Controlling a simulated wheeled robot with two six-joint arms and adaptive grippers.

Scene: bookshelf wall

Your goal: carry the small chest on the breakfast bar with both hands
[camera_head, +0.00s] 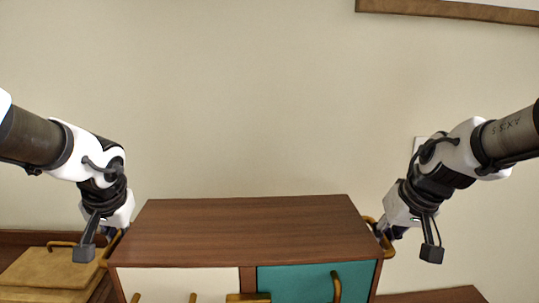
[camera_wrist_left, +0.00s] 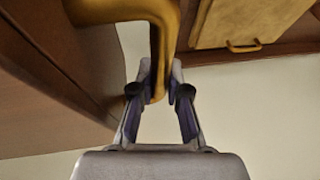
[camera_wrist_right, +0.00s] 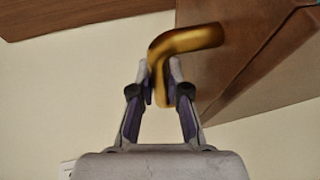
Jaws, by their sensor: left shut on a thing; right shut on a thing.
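The small chest (camera_head: 250,225) is brown wood with a flat top, a white front panel (camera_head: 180,283) and a teal one (camera_head: 300,281). Brass handles stick out from its two sides. My left gripper (camera_head: 118,232) is at the left side, and in the left wrist view its fingers (camera_wrist_left: 160,85) are shut on the brass side handle (camera_wrist_left: 158,40). My right gripper (camera_head: 383,230) is at the right side, and in the right wrist view its fingers (camera_wrist_right: 160,85) are shut on the other side handle (camera_wrist_right: 185,42). The chest's lower part is out of the head view.
A tan box (camera_head: 45,268) with a brass handle lies on a brown wooden surface at the lower left. A brown wooden surface (camera_head: 435,295) shows at the lower right. A plain pale wall (camera_head: 240,100) stands behind, with a wood-edged piece (camera_head: 450,10) at the top right.

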